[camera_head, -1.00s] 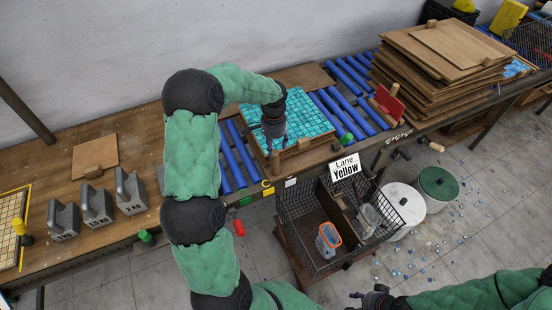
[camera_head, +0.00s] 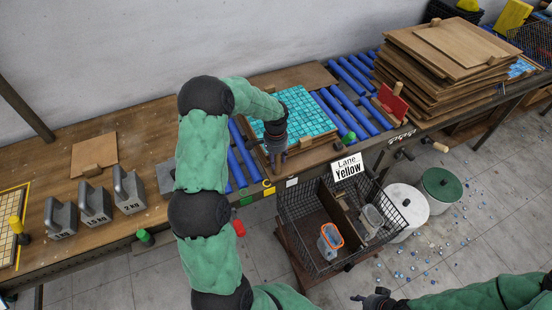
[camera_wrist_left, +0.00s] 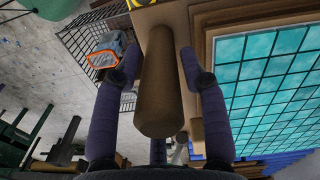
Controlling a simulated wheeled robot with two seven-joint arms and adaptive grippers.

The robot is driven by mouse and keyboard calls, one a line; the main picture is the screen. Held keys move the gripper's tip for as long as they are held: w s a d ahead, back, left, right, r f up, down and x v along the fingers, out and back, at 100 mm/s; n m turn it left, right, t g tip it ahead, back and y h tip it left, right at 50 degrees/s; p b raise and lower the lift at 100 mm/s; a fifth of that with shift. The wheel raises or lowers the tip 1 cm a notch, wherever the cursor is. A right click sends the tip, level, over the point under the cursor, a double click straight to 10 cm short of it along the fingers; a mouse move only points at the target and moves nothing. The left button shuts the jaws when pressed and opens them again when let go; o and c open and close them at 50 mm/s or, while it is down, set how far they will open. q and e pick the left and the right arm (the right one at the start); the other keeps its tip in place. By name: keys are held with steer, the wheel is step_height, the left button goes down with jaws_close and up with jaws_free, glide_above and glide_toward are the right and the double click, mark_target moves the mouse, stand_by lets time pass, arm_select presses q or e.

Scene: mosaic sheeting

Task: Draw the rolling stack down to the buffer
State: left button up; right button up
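The rolling stack, boards topped with a teal mosaic sheet (camera_head: 305,111), sits on the blue rollers (camera_head: 240,157) in mid-bench. Its sheet shows at the right in the left wrist view (camera_wrist_left: 270,75). My left gripper (camera_head: 278,160) is at the stack's near left corner. In the left wrist view, its open fingers (camera_wrist_left: 159,58) stand either side of a round wooden handle (camera_wrist_left: 160,85), with narrow gaps visible. The head view mostly hides this handle. My right gripper (camera_head: 376,299) is at the bottom edge, its fingers unclear. I cannot tell which part is the buffer.
A red plate (camera_head: 391,104) stands beside the rollers at right, before a tall pile of boards (camera_head: 440,65). Grey weights (camera_head: 95,205) stand at left. A wire basket (camera_head: 310,235) with a "Lane Yellow" sign (camera_head: 347,166) is below the bench front.

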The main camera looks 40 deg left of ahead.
arm_select(q)
jaws_close()
steer(key=s+a+p, duration=0.1)
steer(key=s+a, duration=0.2)
steer(key=s, duration=0.3)
steer(key=s+a+p, duration=0.1)
steer(key=s+a, duration=0.3)
steer(key=s, duration=0.3)
steer(key=shift+s+f, duration=0.25)
steer(key=shift+d, duration=0.1)
steer(key=o, duration=0.6)
jaws_free()
steer(key=shift+w, duration=0.1)
step_height(320, 180, up, 12)
